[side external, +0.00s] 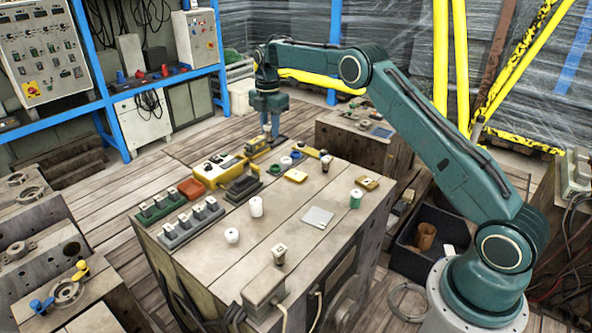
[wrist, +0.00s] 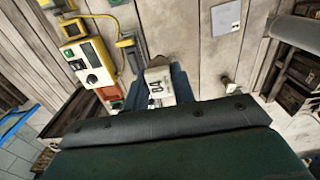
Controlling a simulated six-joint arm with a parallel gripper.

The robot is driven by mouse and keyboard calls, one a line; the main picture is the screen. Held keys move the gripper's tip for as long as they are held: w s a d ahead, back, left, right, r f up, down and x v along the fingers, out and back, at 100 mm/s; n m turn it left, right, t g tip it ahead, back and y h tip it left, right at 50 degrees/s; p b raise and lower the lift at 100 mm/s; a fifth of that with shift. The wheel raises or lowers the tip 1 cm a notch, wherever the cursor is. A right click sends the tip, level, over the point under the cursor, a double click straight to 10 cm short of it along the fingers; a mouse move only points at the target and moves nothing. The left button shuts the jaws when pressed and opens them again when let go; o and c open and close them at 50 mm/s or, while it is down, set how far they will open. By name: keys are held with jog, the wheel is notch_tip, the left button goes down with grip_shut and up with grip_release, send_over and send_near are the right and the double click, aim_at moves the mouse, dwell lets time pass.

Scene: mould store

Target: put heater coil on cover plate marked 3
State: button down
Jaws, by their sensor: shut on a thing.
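My gripper (side external: 270,130) is low over the far edge of the wooden work table (side external: 330,250), beside a yellow-and-dark fitting (side external: 258,147). In the wrist view its blue fingers (wrist: 158,88) are shut on a pale block (wrist: 157,80) with dark marks that look like "04". The fingers hide its sides, and I cannot tell whether it is the heater coil. A flat light-grey plate (side external: 318,217) lies on the table; it also shows at the top of the wrist view (wrist: 227,17). No mark on it is readable, and I cannot make out a 3 anywhere.
A yellow control box (side external: 218,170), a red-orange tray (side external: 191,188), and green (side external: 160,206) and grey (side external: 192,220) racks crowd the table's left side. White cylinders (side external: 256,206) stand near the middle. A grey box (side external: 265,288) sits at the front edge. Bare boards surround the plate.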

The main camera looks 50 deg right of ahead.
jog(key=shift+s, duration=0.15)
jog(key=s, duration=0.1)
send_over(318, 217)
jog(key=shift+r, duration=0.4)
dwell(0.5)
notch_tip(318, 217, down, 16)
jog(key=shift+r, duration=0.1)
dwell(0.5)
jog(key=shift+f, duration=2.15)
